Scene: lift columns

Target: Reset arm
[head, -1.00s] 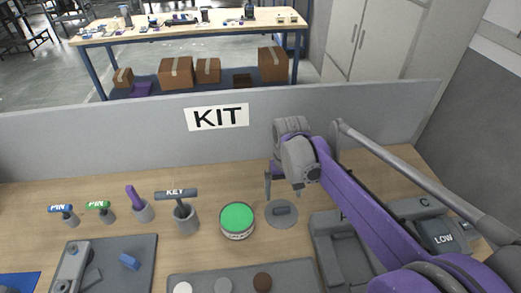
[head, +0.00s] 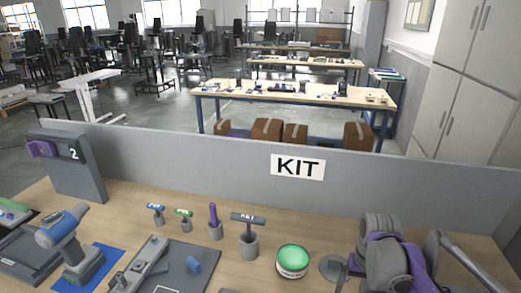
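My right arm, purple and grey, is folded at the lower right in the head view. Its gripper (head: 346,270) hangs low over the bench beside a round grey disc (head: 331,267). The fingers are small and partly hidden by the arm, so their opening does not show clearly. My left arm and gripper are outside the picture.
The wooden bench (head: 130,198) holds a green-topped tin (head: 292,260), a KEY tool in a grey cup (head: 249,243), PIN tools (head: 156,213), a purple-handled tool (head: 214,222) and a blue-grey drill (head: 70,242). A grey KIT partition (head: 220,165) stands behind.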

